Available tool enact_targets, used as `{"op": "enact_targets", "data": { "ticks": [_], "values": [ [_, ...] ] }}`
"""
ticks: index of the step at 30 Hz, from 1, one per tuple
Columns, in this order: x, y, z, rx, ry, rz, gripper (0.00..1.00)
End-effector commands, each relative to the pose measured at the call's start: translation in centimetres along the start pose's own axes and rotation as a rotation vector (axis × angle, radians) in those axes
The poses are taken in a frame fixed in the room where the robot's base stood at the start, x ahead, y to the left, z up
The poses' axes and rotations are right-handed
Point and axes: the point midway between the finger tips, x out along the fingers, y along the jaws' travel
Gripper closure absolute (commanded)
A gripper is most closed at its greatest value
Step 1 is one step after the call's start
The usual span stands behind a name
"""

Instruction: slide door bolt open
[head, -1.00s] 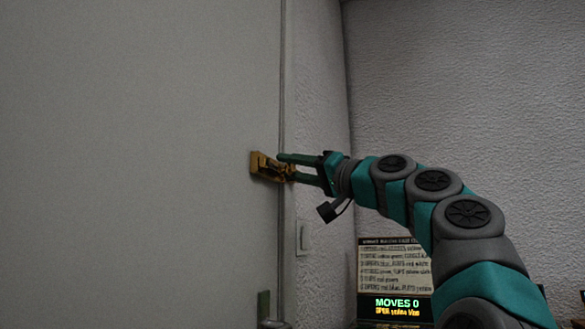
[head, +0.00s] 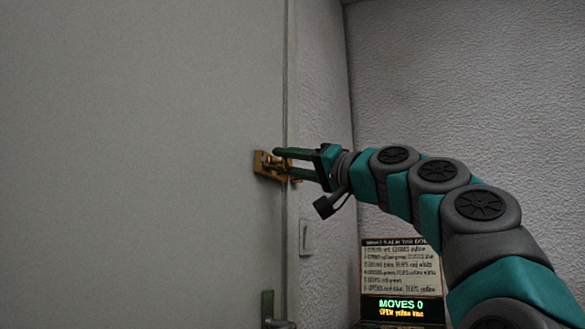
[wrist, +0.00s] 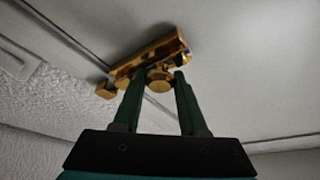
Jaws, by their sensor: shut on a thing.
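The brass door bolt (head: 261,166) is mounted on the grey door (head: 130,150) close to its right edge. The wrist view shows its long brass body (wrist: 148,55) and round knob (wrist: 160,76). A small brass keeper (wrist: 103,89) sits across the door gap on the frame side. My gripper (head: 281,163) is at the bolt, and in the wrist view its two green fingers (wrist: 158,84) stand on either side of the knob, shut on it. The fingers partly hide the bolt in the head view. I cannot tell whether the rod still reaches into the keeper.
A door handle (head: 271,312) is low on the door's edge. A light switch (head: 306,238) is on the wall right of the door. A text sign (head: 400,268) with a lit "MOVES 0" display (head: 402,304) stands lower right, behind my arm.

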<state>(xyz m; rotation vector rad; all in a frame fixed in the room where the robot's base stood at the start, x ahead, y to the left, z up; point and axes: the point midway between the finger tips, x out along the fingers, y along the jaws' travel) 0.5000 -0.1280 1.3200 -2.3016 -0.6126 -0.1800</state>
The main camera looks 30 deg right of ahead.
Motion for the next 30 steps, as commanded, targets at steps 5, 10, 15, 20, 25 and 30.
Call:
{"op": "enact_targets", "data": {
  "ticks": [5,10,15,20,25,30],
  "values": [
    [0.1,-0.2,0.3,-0.001,-0.008,-0.003,1.0],
    [0.1,-0.2,0.3,-0.001,-0.008,-0.003,0.44],
    [0.1,-0.1,0.2,-0.001,-0.006,-0.002,0.28],
    [0.1,-0.1,0.2,-0.001,-0.005,-0.002,0.28],
    [-0.5,-0.1,0.1,0.0,-0.004,-0.002,0.28],
    [-2.8,-0.3,0.3,-0.001,-0.004,-0.005,0.28]
  ]
}}
